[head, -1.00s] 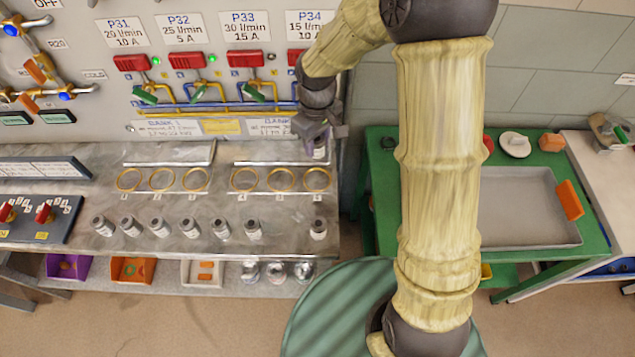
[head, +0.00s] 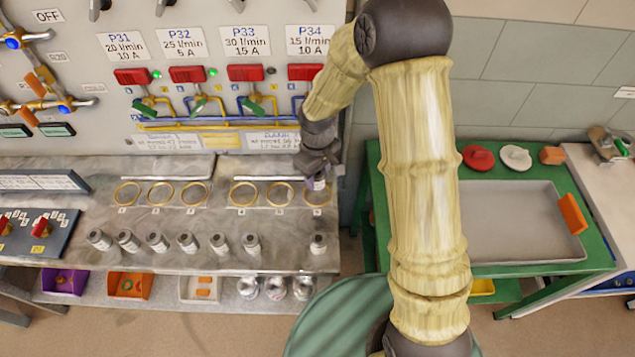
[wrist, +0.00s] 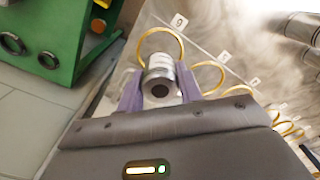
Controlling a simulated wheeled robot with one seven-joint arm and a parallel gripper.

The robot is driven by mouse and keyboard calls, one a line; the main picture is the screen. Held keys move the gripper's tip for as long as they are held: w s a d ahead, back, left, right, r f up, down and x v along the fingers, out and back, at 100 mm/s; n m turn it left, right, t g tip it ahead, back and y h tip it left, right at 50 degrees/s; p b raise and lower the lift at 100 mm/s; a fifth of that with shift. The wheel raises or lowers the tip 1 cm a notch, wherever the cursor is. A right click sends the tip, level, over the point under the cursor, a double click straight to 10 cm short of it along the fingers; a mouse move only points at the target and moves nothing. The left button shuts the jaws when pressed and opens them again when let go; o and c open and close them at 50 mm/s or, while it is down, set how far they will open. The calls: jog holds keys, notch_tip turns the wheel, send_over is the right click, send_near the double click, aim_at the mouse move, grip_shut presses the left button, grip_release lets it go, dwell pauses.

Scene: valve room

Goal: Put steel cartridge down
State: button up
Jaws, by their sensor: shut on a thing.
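My gripper (head: 318,172) is shut on a steel cartridge (head: 317,184). In the head view it holds the cartridge at the rightmost gold ring (head: 317,196) of the bench's back row. In the wrist view the cartridge (wrist: 160,77) sits between the two lavender fingers, its dark-centred round end facing the camera. The gold ring (wrist: 160,33) shows just beyond it. I cannot tell whether the cartridge touches the ring or the bench. More cartridges (head: 187,242) stand in a row along the bench's front, with one apart at the right (head: 318,242).
The metal bench (head: 285,222) carries several gold rings in two groups. Behind it rises a panel with red handles (head: 245,73). To the right, a green table (head: 470,260) holds a grey tray (head: 520,255). Coloured bins (head: 130,286) sit on the shelf below.

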aim_at(318, 184)
notch_tip(318, 184, down, 4)
jog(key=shift+w+r, duration=0.1)
jog(key=shift+r, duration=0.05)
jog(key=shift+s, duration=0.2)
jog(key=o, duration=1.2)
jog(key=shift+w, duration=0.1)
jog(key=shift+c, duration=0.2)
jog(key=shift+d, duration=0.1)
notch_tip(318, 184, up, 12)
dwell(0.3)
